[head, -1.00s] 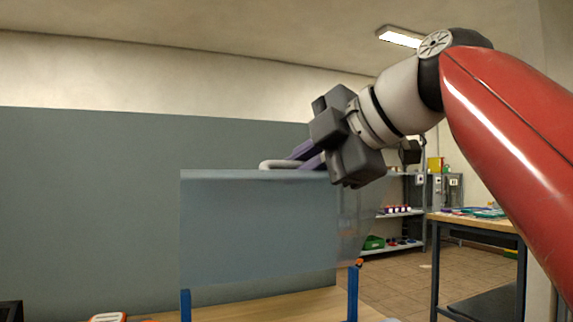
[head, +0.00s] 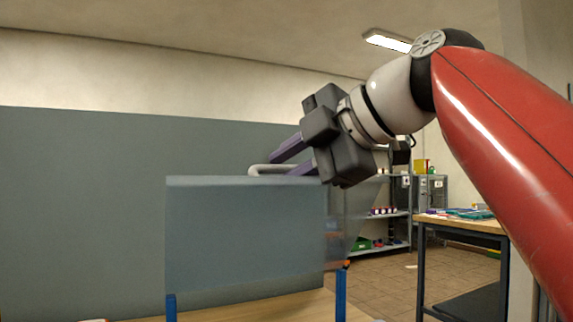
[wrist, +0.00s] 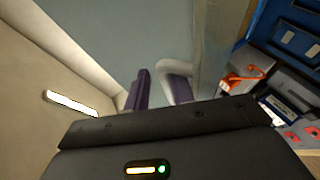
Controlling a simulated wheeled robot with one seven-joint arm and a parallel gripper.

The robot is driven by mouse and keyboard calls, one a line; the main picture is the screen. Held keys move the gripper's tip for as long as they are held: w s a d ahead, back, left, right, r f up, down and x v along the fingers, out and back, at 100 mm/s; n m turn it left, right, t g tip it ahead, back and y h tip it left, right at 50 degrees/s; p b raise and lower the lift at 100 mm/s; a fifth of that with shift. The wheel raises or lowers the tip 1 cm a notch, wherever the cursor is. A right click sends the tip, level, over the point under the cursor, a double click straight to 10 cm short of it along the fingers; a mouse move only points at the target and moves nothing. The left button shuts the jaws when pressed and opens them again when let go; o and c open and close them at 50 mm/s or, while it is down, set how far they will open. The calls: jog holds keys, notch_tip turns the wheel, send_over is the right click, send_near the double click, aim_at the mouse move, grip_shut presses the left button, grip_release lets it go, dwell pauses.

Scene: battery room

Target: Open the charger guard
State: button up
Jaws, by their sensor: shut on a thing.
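The charger guard (head: 245,235) is a see-through grey-blue panel, with a side pane at its right end. A pale bar handle (head: 262,169) stands at its top edge. My gripper (head: 291,159) comes from the upper right, its purple fingers at the handle. It is shut on the handle, though the fingers partly hide the contact. In the wrist view, the handle (wrist: 176,67) curves beside the fingers (wrist: 160,90). Blue equipment (wrist: 300,42), an orange cable (wrist: 243,77) and red knobs (wrist: 292,136) show at the right there.
Blue posts (head: 341,292) stand under the guard on a wooden bench top (head: 255,306). A grey wall panel (head: 80,220) lies behind. A workbench (head: 465,225) and shelves (head: 390,227) stand to the right, with open tiled floor (head: 400,275) between.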

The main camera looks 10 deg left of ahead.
jog(key=v, duration=0.7)
jog(key=shift+d+r+p, duration=0.15)
jog(key=shift+d+p, duration=0.1)
jog(key=shift+p, duration=0.1)
jog(key=shift+s, duration=0.15)
